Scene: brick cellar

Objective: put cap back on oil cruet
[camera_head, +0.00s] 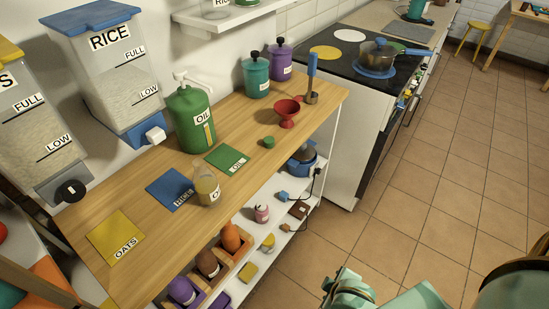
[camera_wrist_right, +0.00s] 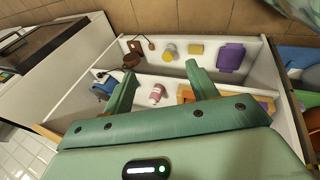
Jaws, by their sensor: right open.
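The oil cruet (camera_head: 207,188), a small clear vessel with yellowish oil and a white label, stands upright on the wooden counter by the right edge of a blue mat. No cap shows on its top. A small green cap (camera_head: 268,142) lies on the counter, right of the green OIL mat (camera_head: 227,159). My right gripper (camera_wrist_right: 161,75) is open and empty, facing the shelves below the counter; part of it shows at the bottom of the head view (camera_head: 347,290), apart from cruet and cap. Neither shows in the wrist view. My left gripper is out of view.
A green OIL dispenser (camera_head: 190,117), a red funnel (camera_head: 287,112) and two lidded jars stand further back. Below, the white shelves hold a pink bottle (camera_head: 262,213), a blue pot (camera_head: 302,160) and several other items. Tiled floor to the right is clear.

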